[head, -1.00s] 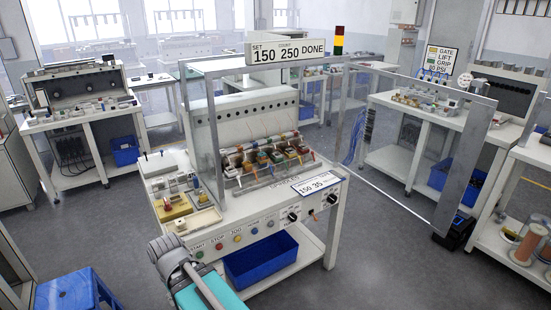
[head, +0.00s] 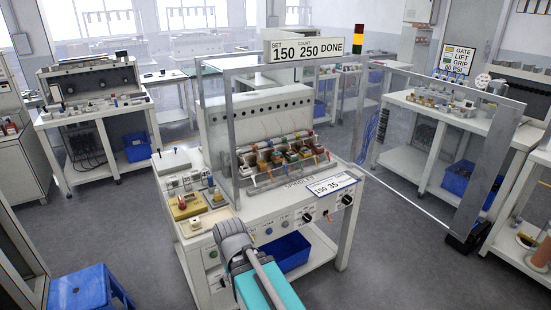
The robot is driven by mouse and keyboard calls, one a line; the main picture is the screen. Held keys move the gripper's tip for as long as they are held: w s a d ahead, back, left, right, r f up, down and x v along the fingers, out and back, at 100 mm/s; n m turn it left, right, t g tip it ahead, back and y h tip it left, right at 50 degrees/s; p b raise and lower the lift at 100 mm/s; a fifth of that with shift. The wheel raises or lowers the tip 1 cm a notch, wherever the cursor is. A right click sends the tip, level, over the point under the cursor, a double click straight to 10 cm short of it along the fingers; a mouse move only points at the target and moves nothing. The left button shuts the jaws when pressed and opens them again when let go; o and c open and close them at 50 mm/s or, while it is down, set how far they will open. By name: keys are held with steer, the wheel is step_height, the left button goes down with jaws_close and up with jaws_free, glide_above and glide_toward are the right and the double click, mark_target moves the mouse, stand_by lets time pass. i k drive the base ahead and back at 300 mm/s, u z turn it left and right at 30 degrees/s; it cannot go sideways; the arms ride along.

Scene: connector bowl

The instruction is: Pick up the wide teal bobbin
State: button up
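A winding machine (head: 255,200) stands in the middle of the head view. A row of several small coloured bobbins (head: 288,158) sits along its spindles, in orange, green, red and brown tones. They are too small for me to tell which one is the wide teal bobbin. My arm reaches up from the bottom centre, in front of the machine's left front, and covers part of its button panel. I see a grey joint and a teal-and-white link, but no gripper fingers. I cannot see whether anything is held.
The machine's frame and clear side panel rise beside the bobbins. A clear gate (head: 488,165) stands swung out to the right. A blue bin (head: 284,252) sits below the machine and a blue stool (head: 90,290) at lower left. Grey floor is free on both sides.

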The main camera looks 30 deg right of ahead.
mark_target(277, 154)
steer(key=z, duration=0.1)
steer(key=i, duration=1)
steer(key=u, duration=0.05)
